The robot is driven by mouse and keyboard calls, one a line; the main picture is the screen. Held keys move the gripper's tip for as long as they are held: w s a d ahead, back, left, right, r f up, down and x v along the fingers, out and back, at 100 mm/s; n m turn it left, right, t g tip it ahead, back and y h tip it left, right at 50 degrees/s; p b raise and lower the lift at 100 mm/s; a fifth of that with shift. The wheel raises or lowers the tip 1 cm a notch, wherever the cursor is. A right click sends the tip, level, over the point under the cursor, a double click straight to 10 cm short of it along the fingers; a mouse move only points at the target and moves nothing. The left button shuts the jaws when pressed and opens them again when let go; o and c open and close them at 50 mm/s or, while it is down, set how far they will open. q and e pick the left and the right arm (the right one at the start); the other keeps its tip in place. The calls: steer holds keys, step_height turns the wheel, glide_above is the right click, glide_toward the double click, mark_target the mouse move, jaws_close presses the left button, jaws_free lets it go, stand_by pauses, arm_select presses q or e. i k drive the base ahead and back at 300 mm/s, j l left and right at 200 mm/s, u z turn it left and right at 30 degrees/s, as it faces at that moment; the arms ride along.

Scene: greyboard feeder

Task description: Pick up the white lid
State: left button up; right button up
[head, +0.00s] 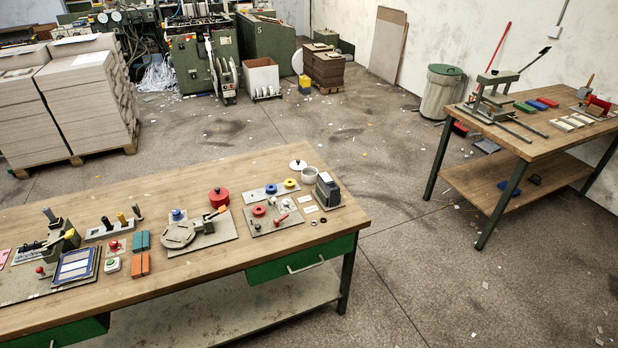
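The white lid (298,164) is a small round disc with a dark knob on top. It lies near the far right edge of the long wooden table (180,287) in the head view. A small white pot (309,175) stands beside it, just to its right and nearer to me. A red round lidded pot (219,197) stands further left on the same table. Neither of my grippers shows in the head view.
A grey and black device (327,190) stands right of the pot at the table's end. A board with red knobs (272,216) lies in front. A second workbench (535,140) stands at the right, with open floor between.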

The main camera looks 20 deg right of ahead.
mark_target(297, 165)
steer(key=z, duration=0.4)
steer(key=i+l+z, duration=0.1)
steer(key=z, duration=0.75)
steer(key=i+z, duration=0.15)
steer(key=z, duration=0.25)
steer(key=i+l+z, duration=0.1)
steer(key=i+z, duration=0.35)
steer(key=i, duration=0.45)
steer(key=i+j+z, duration=0.2)
steer(key=i+z, duration=0.25)
steer(key=i, duration=0.45)
steer(key=i+u, duration=0.4)
steer(key=i, duration=0.15)
steer(key=i+l+u, duration=0.2)
steer(key=i+u, duration=0.2)
steer(key=i, duration=0.15)
steer(key=i+j+u, duration=0.4)
steer(key=i+u, duration=0.85)
steer(key=i+l+u, duration=0.15)
steer(key=i+u, duration=0.4)
steer(key=i, duration=0.45)
steer(key=i+l+u, duration=0.15)
steer(key=i, duration=0.5)
steer(key=i+l+u, duration=0.15)
steer(key=i, duration=0.45)
steer(key=u, duration=2.35)
steer(key=l, duration=0.1)
